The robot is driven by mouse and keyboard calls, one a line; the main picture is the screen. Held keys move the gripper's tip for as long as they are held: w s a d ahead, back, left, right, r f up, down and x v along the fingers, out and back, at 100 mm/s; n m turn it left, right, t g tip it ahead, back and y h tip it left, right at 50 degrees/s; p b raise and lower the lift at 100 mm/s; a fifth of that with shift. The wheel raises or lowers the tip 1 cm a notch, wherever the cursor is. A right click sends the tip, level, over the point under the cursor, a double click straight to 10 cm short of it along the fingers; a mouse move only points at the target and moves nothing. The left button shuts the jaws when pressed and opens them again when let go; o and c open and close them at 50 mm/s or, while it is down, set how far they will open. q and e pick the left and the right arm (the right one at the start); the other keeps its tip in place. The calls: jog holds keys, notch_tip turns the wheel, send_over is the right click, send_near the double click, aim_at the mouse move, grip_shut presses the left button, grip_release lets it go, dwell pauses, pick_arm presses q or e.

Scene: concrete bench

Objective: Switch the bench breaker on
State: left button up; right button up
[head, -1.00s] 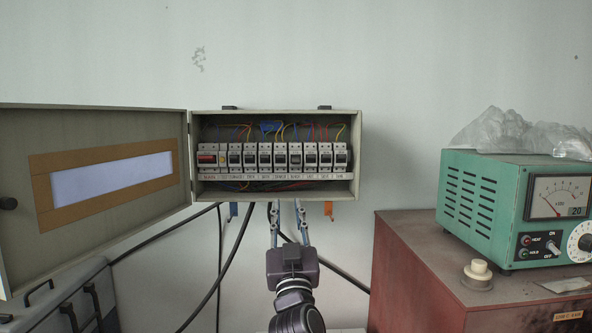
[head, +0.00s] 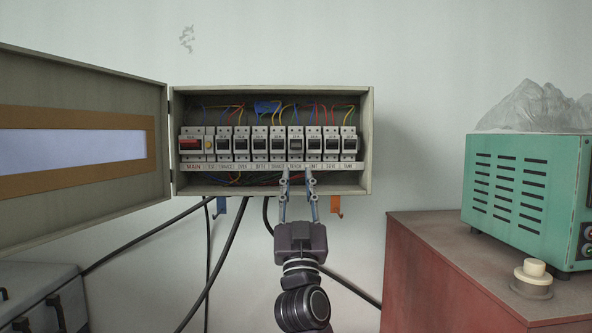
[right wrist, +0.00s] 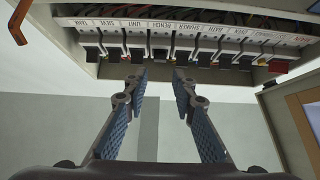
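The bench breaker (head: 296,143) sits in the row of breakers inside the open grey breaker box (head: 368,140). Its switch face looks different from the dark ones beside it; I cannot tell its exact lever position. My right gripper (head: 298,184) comes from below, its fingers apart and empty, tips over the box's lower edge and just under the bench label. In the right wrist view the open fingers (right wrist: 159,77) point up at the underside of the breaker row, apart from it, with the bench label (right wrist: 159,26) roughly between them. My left gripper is out of view.
The box door (head: 80,185) hangs open to the left. A blue hook (head: 220,206) and an orange hook (head: 336,207) hang below the box, with black cables behind my arm. A green instrument (head: 525,185) stands on a red cabinet (head: 430,265) at right.

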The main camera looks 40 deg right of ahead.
aim_at(296, 149)
jog(key=p+x, duration=0.3)
jog(key=x, duration=0.4)
jog(key=shift+p, duration=0.35)
jog(key=shift+w+d+r, duration=0.1)
jog(key=shift+w+d, duration=0.2)
jog(key=shift+w, duration=0.05)
jog(key=shift+s+a, duration=0.1)
jog(key=shift+s, duration=0.05)
jog(key=shift+c, duration=0.5)
grip_shut()
